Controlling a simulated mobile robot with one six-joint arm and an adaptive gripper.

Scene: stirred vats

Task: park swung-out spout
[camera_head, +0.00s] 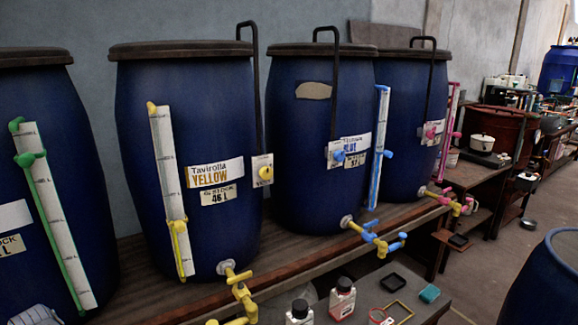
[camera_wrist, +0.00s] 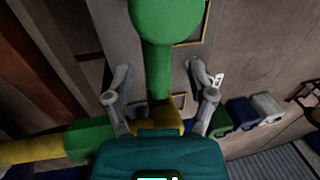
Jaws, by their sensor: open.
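In the wrist view a green spout (camera_wrist: 158,65) with a thick rounded end stretches up the picture from a yellow joint (camera_wrist: 160,117). A green collar (camera_wrist: 90,140) and a yellow pipe (camera_wrist: 30,150) run from that joint to the left. My gripper (camera_wrist: 161,85) is open, with one grey finger on each side of the spout near the joint. I cannot tell whether a finger touches it. A teal block covers the lower part of the joint. In the head view the green-marked vat (camera_head: 60,150) stands at the left edge; its tap is out of frame.
The yellow vat (camera_head: 150,110), blue vat (camera_head: 290,130) and pink-marked vat (camera_head: 405,90) stand on a wooden bench (camera_head: 135,285). Their taps jut forward, such as the yellow tap (camera_head: 240,290) and blue tap (camera_head: 375,240). Small bottles (camera_head: 342,298) stand on a lower table in front.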

